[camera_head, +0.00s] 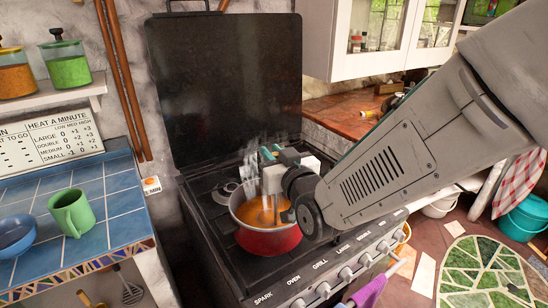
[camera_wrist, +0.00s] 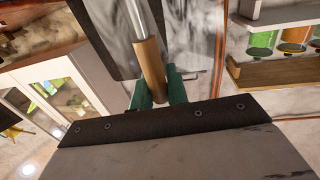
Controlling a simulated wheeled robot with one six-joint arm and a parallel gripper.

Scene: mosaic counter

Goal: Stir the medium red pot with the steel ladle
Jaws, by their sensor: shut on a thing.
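The red pot (camera_head: 270,243) stands on the stove with orange liquid inside and pale steam above it. My gripper (camera_head: 270,153) is over the pot, its green fingertips small in the head view. In the wrist view, my gripper (camera_wrist: 162,88) is shut on the steel ladle's wooden handle (camera_wrist: 150,68), with the steel shaft running on past it. In the head view a thin shaft drops into the pot below my gripper; the ladle's bowl is not visible, and I cannot tell how deep it sits.
The black stove (camera_head: 225,215) has its lid (camera_head: 225,85) raised behind the pot and knobs along its front. A blue-tiled counter (camera_head: 110,200) at left holds a green mug (camera_head: 72,213) and a blue bowl (camera_head: 16,236). A wooden counter (camera_head: 350,115) lies behind my arm.

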